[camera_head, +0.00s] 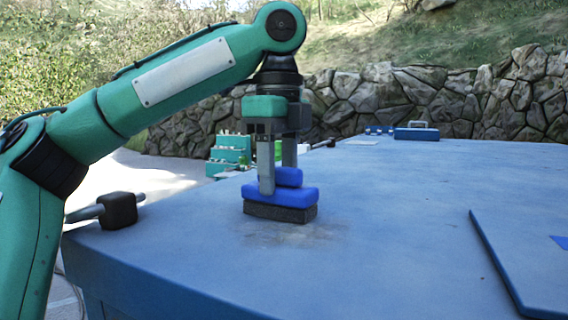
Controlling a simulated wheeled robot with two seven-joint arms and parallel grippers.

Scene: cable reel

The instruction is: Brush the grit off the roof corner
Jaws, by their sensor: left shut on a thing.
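My left gripper (277,178) points straight down and is shut on the blue handle of a brush (282,195). The brush has a dark grey lower part (279,213) that appears to rest on the blue roof (390,220). A brownish-grey smudge of grit (292,235) lies on the roof around and in front of the brush. The part of the grit under the brush is hidden. My right gripper is not in view.
A dark block on a grey bar (118,210) stands at the roof's left edge. A raised blue panel (530,262) lies at the right. A blue case (416,133) stands at the far edge. Green boxes (230,150) stand beyond the roof at left. The roof's middle is clear.

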